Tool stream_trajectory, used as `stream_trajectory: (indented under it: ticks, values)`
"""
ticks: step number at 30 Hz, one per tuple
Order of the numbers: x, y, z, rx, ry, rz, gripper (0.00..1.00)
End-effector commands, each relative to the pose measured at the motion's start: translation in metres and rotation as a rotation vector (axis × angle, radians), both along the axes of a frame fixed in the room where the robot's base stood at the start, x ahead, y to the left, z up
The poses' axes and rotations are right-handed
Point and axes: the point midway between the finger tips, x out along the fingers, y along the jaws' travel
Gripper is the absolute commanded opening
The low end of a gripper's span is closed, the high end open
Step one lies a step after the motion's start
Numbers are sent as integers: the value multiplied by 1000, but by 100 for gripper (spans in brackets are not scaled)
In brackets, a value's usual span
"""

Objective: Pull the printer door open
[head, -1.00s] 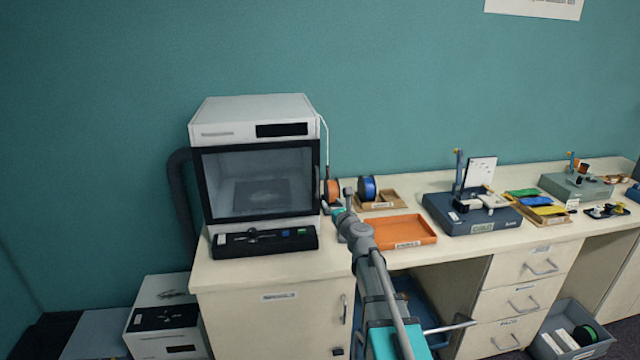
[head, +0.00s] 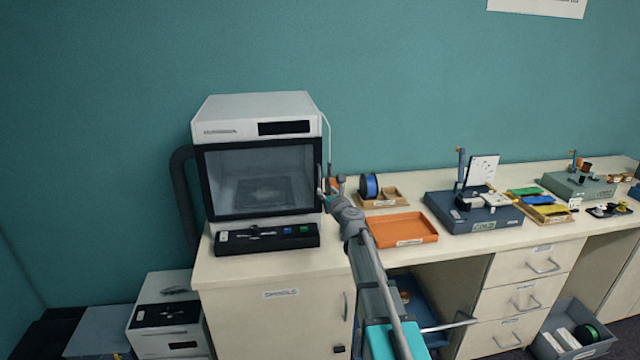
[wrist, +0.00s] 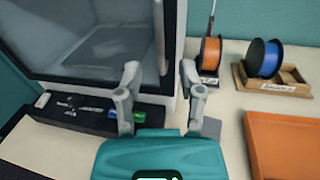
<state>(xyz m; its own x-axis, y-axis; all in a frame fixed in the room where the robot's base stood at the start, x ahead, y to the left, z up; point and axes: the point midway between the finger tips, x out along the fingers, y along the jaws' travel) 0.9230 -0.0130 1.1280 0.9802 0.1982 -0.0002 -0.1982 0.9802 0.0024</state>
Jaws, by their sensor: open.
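The printer (head: 225,112) is a white box on the left end of the counter. Its door (head: 260,182) is a dark-framed clear panel that looks closed. In the wrist view the door (wrist: 95,50) fills the upper left, with a grey vertical handle bar (wrist: 160,36) near its right edge. My gripper (head: 329,188) is at the right edge of the door, by the handle. In the wrist view my gripper (wrist: 160,76) is open, with one finger on each side of the handle's lower end. I cannot tell whether either finger touches it.
A black strip with small tools (head: 265,240) lies in front of the printer. Right of my gripper are an orange spool (wrist: 209,54), a blue spool (head: 369,186) in a wooden tray and an orange tray (head: 402,228). A white cable runs down the printer's right side.

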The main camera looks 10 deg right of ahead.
Motion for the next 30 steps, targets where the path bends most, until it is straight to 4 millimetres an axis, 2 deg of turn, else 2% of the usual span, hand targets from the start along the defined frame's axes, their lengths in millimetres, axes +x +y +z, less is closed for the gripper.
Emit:
stream_trajectory:
  ticks: [1, 3, 12, 18, 28, 29, 30]
  values:
    - [12, 1, 0, 0, 0, 0, 50]
    - [23, 4, 0, 0, 0, 1, 50]
    - [59, 11, 0, 0, 0, 0, 50]
    - [68, 13, 0, 0, 0, -1, 50]
    - [69, 13, 0, 0, 0, -1, 50]
    - [69, 12, 0, 0, 0, -1, 48]
    - [69, 12, 0, 0, 0, -1, 40]
